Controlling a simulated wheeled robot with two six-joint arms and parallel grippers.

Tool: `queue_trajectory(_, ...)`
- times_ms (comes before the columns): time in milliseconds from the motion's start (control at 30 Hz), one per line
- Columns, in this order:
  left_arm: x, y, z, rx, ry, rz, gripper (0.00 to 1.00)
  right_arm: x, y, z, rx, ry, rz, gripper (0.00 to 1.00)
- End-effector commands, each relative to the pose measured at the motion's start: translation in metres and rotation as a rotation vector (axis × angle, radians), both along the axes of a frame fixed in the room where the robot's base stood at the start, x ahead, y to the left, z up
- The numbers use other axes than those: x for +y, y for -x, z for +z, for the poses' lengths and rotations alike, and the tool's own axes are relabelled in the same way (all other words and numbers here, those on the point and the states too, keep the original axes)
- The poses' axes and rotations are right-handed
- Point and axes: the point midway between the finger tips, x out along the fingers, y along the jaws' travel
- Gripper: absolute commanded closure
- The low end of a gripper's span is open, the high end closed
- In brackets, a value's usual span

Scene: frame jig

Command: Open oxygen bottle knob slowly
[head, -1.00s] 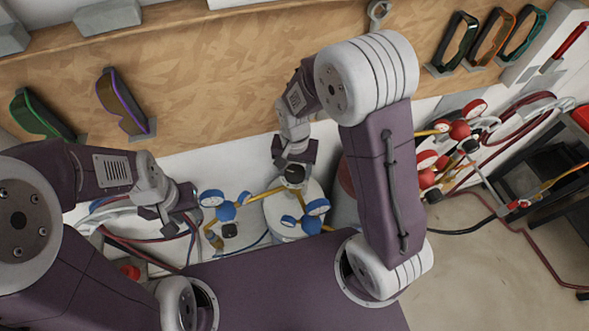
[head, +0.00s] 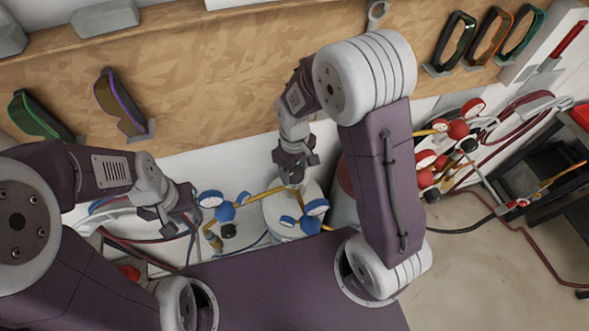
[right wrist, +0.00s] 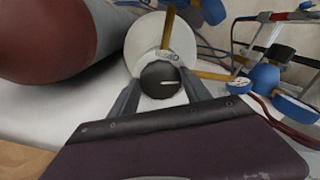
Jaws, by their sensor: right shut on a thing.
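The oxygen bottle (head: 282,212) is a white cylinder with blue gauges and brass pipes, below my right arm in the head view. Its top also shows in the right wrist view (right wrist: 146,42). The black round knob (right wrist: 161,80) with a white mark sits on it, between the fingers of my right gripper (right wrist: 163,92). My right gripper (head: 294,178) is shut on the knob, and in the head view it hides the knob. My left gripper (head: 172,224) hangs left of the blue gauges, by the hoses; its finger opening is not clear.
Blue regulators with gauges (head: 226,211) stand close to both grippers. Red gauges (head: 458,129) and hoses are at the right. A dark red cylinder (right wrist: 48,38) lies near the bottle in the wrist view. Several goggles (head: 122,103) hang on the wooden board (head: 220,80).

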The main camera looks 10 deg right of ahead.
Motion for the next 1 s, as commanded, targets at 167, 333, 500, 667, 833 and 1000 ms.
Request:
queue_trajectory(167, 0.0, 0.0001, 0.0005, 0.0, 0.0, 0.0, 0.64, 0.0007, -0.0032, 0.0016, -0.01, -0.003, 0.166, 0.85)
queue_trajectory(333, 0.0, 0.0, 0.0007, 0.0, 0.0, 0.0, 0.64, 0.0007, -0.0034, 0.0016, -0.011, -0.002, 0.328, 0.85)
queue_trajectory(500, 0.0, 0.0, 0.0008, 0.0, 0.0, 0.0, 0.64, 0.0008, -0.0035, 0.0016, -0.011, -0.001, 0.489, 0.85)
queue_trajectory(667, 0.0, 0.0, 0.0009, 0.0, 0.0, 0.0, 0.64, 0.0007, -0.0036, 0.0016, -0.011, 0.0, 0.641, 0.85)
queue_trajectory(833, 0.0, 0.0, 0.001, 0.0, 0.0, 0.0, 0.64, 0.0008, -0.0037, 0.0016, -0.011, 0.001, 0.802, 0.85)
queue_trajectory(1000, 0.0, 0.0, 0.0011, 0.0, 0.0, 0.0, 0.64, 0.0008, -0.0037, 0.0015, -0.01, 0.001, 0.956, 0.85)
